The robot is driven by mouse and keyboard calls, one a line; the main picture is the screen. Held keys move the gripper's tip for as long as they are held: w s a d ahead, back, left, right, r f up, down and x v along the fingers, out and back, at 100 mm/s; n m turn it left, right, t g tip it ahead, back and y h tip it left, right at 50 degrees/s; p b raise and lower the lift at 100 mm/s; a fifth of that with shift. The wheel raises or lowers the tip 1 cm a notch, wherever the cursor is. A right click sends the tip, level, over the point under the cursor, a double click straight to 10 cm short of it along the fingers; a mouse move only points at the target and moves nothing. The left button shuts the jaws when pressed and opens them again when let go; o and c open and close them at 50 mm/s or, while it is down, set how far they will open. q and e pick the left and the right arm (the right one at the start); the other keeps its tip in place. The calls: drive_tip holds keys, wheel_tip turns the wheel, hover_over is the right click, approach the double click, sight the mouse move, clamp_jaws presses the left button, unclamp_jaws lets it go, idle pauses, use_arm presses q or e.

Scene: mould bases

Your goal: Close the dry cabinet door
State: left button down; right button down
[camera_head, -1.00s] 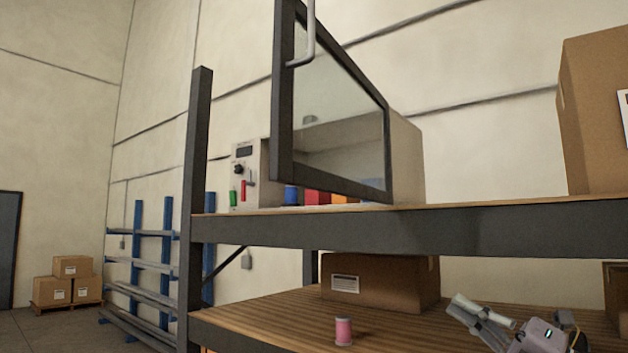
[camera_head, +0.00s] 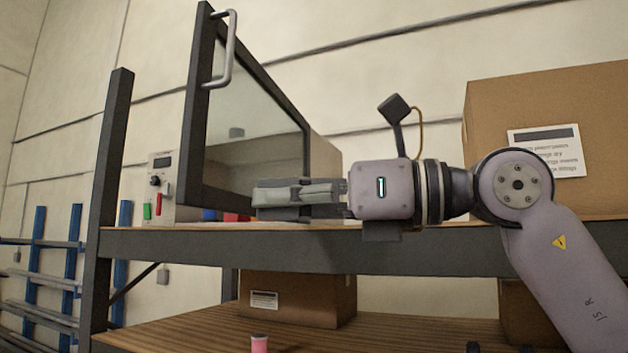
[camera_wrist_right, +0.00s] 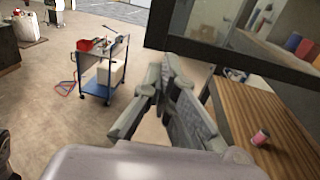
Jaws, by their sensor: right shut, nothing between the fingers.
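The dry cabinet (camera_head: 324,166) stands on the upper shelf. Its glass door (camera_head: 245,115), in a dark frame with a grey bar handle (camera_head: 231,50), stands swung open toward me. Coloured items inside show partly behind the door. My right gripper (camera_head: 258,197) is shut and empty, pointing left in front of the door's lower right part in the head view; I cannot tell if it touches. In the right wrist view, the gripper fingers (camera_wrist_right: 160,85) show below the dark door frame (camera_wrist_right: 235,50). My left gripper is not in view.
A large cardboard box (camera_head: 490,110) stands on the upper shelf (camera_head: 400,250) at right. A dark shelf post (camera_head: 108,170) rises at left. A pink spool (camera_head: 259,344) and another box (camera_head: 300,298) are on the lower shelf. A blue cart (camera_wrist_right: 105,82) stands on open floor.

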sight(199, 202)
drive_tip(key=p+x, duration=0.2)
drive_tip(key=x, duration=0.4)
drive_tip(key=shift+w+a+r+p, duration=0.1)
drive_tip(key=shift+a+p, duration=0.25)
drive_tip(key=shift+a, duration=0.25)
